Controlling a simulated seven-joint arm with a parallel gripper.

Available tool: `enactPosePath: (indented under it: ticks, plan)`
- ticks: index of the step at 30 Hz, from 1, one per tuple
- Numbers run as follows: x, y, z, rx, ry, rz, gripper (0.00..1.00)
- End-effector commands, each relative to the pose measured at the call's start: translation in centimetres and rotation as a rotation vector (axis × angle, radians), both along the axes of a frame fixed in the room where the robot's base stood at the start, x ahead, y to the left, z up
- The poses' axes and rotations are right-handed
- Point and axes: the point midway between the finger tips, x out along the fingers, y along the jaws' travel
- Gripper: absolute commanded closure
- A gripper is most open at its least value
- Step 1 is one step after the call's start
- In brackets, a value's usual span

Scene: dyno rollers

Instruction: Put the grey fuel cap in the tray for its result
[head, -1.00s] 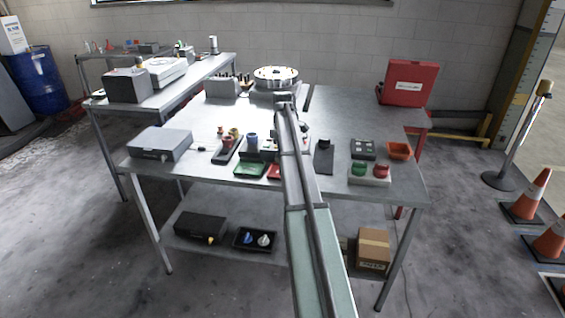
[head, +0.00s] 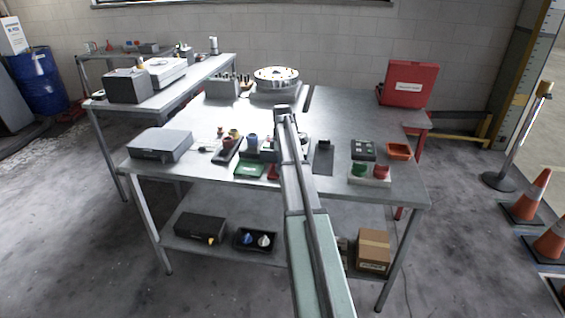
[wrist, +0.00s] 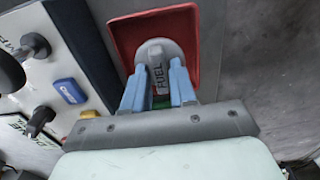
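The grey fuel cap (wrist: 152,50), marked FUEL on its raised bar, shows in the wrist view between the blue fingers of my gripper (wrist: 158,66). The fingers flank the bar closely on both sides and appear shut on it. The cap lies within the outline of a red tray (wrist: 122,38); I cannot tell whether it touches the tray floor. In the head view the red tray (head: 272,173) is partly covered by my arm, beside a green tray (head: 249,169). My gripper and the cap are hidden there.
In the wrist view a pale panel with dark knobs and a blue button (wrist: 70,91) lies left of the red tray.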

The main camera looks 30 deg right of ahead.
Motion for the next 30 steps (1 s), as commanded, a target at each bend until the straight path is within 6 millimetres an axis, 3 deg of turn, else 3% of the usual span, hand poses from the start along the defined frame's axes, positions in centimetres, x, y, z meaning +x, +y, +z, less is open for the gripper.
enactPosePath:
  ticks: [4,16,30]
  plan:
    - [0.0,0.0,0.0,0.000,0.000,0.000,0.60]
    - [0.0,0.0,1.0,-0.001,-0.001,0.000,0.60]
    - [0.1,-0.1,9.2,-0.001,-0.001,0.000,0.60]
